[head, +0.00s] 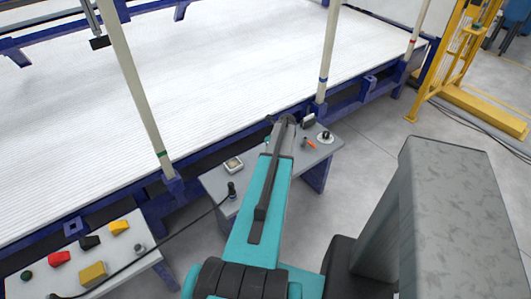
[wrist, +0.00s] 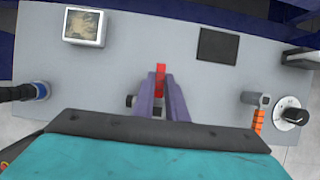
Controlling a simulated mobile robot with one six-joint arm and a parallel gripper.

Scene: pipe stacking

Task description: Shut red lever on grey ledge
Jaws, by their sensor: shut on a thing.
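The grey ledge (head: 213,182) runs along the front of the large white bed in the head view. It fills most of the wrist view (wrist: 120,70). The red lever (wrist: 160,72) stands near the middle of the ledge in the wrist view, between the two purple fingers of my gripper (wrist: 161,84). The fingers are shut on it, and its red tip shows just past them. Its lower part is hidden by the fingers. In the head view my arm hides the red lever.
A square gauge (wrist: 84,26) and a black joystick (wrist: 18,93) are on the left. A dark square plate (wrist: 217,46), an orange-handled lever (wrist: 258,120), a round dial (wrist: 292,115) and a black box (wrist: 300,58) are on the right. Upright poles (head: 329,55) stand behind the ledge.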

